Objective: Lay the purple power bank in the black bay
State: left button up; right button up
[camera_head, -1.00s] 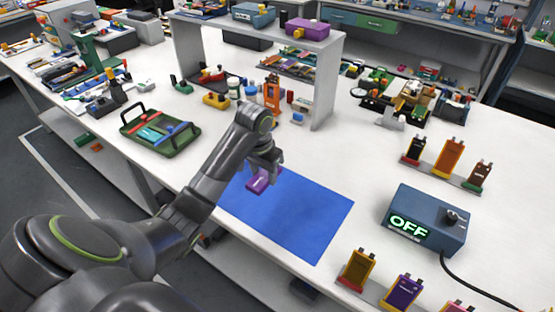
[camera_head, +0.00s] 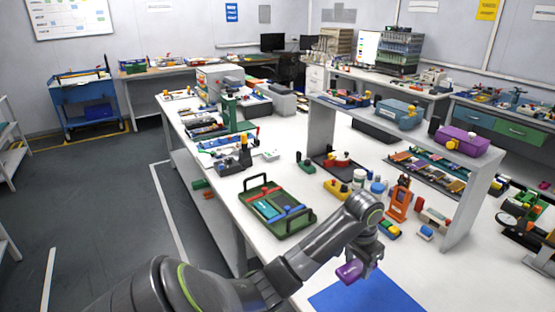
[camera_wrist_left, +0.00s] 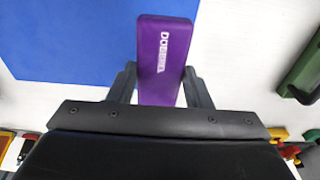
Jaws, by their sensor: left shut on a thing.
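My left gripper (camera_head: 361,262) is shut on the purple power bank (camera_head: 348,271), above the blue mat (camera_head: 372,295). In the left wrist view the power bank (camera_wrist_left: 165,55) sticks out between the two fingers, its white lettering facing the camera, with the blue mat (camera_wrist_left: 70,45) and white table beyond it. A green tray (camera_head: 295,226) with black handles stands to the left of the gripper and holds red, teal and blue pieces. I cannot pick out a black bay for certain. My right gripper is not in view.
A grey shelf (camera_head: 480,200) stands over the table at the right, with a purple box (camera_head: 462,141) on top. An orange holder (camera_head: 399,202) and small jars stand near the gripper.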

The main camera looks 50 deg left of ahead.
aim_at(283, 204)
jog(key=i+j, duration=0.1)
jog(key=j, duration=0.4)
jog(key=i+j, duration=0.1)
jog(key=j, duration=0.4)
jog(key=i+j, duration=0.1)
jog(key=j, duration=0.35)
jog(key=i+j+u, duration=0.1)
jog(key=j, duration=0.4)
jog(key=i+j, duration=0.1)
jog(key=j, duration=0.4)
